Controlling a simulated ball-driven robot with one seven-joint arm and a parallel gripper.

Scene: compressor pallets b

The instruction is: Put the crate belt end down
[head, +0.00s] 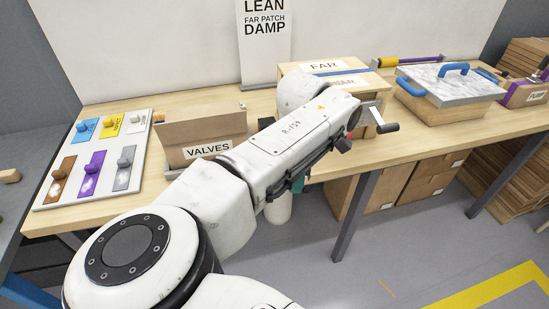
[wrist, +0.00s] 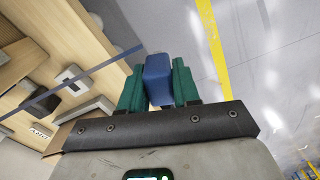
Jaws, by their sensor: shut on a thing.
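My gripper (wrist: 158,85) shows in the wrist view, with its green fingers shut on a blue block-like end piece, which I take for the belt end (wrist: 158,78). The floor lies behind the piece, and it touches no surface that I can see. In the head view my arm hides the gripper and the piece. A wooden crate (head: 357,92) with a FAR label and a second, partly covered label stands on the table behind my arm. A blue strip (head: 352,72) runs along its top. Whether the strip joins the held piece is hidden.
The table (head: 240,95) also bears a VALVES box (head: 205,140), a panel of coloured switches (head: 95,160) and a grey-topped crate with blue handles (head: 450,90). A black-handled crank (head: 386,127) juts out at the front. Cardboard boxes (head: 430,175) stand below.

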